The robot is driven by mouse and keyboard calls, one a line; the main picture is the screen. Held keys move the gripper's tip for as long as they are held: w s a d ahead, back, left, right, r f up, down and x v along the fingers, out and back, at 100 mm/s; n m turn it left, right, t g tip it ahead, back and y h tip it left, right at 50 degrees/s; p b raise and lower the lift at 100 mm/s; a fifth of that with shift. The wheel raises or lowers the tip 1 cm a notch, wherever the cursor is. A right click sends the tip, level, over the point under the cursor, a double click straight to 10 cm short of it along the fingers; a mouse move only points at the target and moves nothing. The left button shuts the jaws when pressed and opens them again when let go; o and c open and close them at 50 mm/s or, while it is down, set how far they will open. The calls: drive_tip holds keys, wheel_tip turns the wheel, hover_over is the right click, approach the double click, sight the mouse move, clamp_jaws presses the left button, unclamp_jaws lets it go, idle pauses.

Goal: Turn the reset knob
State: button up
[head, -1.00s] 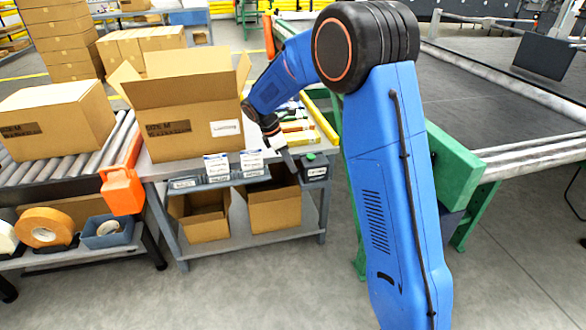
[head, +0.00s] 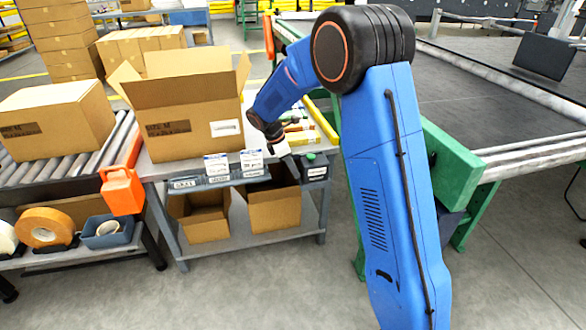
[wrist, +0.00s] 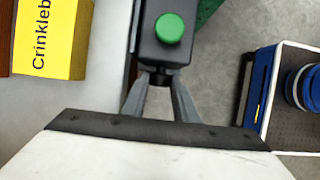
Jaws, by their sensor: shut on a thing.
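A dark control box with a round green button (wrist: 170,28) on top is in the upper middle of the wrist view. A small black knob (wrist: 160,73) sticks out of the box's near face. My gripper (wrist: 161,84) has its two grey fingers closed on this knob, one on each side. In the head view the control box (head: 316,171) sits at the right front corner of the packing bench, and my gripper (head: 291,164) is just left of it. The knob cannot be made out there.
A large open carton (head: 190,105) stands on the bench (head: 160,168). A yellow box (wrist: 50,40) marked "Crinkle" lies left of the control box. Labelled bins line the bench front. A green conveyor frame (head: 440,150) stands to the right.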

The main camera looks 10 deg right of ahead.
drive_tip(key=shift+s+t, duration=0.1)
drive_tip(key=shift+t, duration=0.2)
drive_tip(key=shift+s+f+m+t+h, duration=0.4)
drive_tip(key=shift+m+t, duration=0.35)
drive_tip(key=shift+t, duration=1.85)
drive_tip(key=shift+s+f+m+t+h, duration=0.35)
drive_tip(key=shift+m+t, duration=0.35)
drive_tip(key=shift+t, duration=1.9)
drive_tip(key=shift+s+f+m+t+h, duration=0.35)
drive_tip(key=shift+m+t, duration=0.4)
drive_tip(key=shift+t, duration=2.15)
drive_tip(key=o, duration=0.7)
drive_tip(key=shift+w, duration=0.1)
drive_tip(key=shift+o, duration=0.2)
